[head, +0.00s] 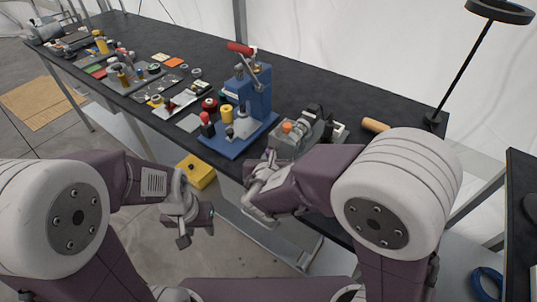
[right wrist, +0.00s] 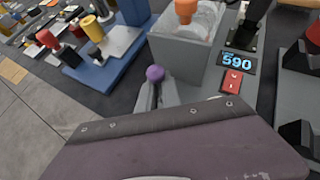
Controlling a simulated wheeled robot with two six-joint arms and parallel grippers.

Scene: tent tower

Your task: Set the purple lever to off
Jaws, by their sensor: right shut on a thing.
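The purple lever has a round purple knob (right wrist: 155,73) and stands in the right wrist view at the near side of a grey machine (right wrist: 185,60). This machine (head: 290,140) sits near the table's front edge in the head view. The lever's lower part is hidden there too. My left gripper (head: 196,228) hangs empty in front of the table, its fingers apart.
The machine has a lit display reading 590 (right wrist: 237,63) and a red switch (right wrist: 232,82). A blue press (head: 252,100) stands to its left. Several small tools and parts lie farther left on the dark table (head: 330,90). A yellow box (head: 196,171) is below the table edge.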

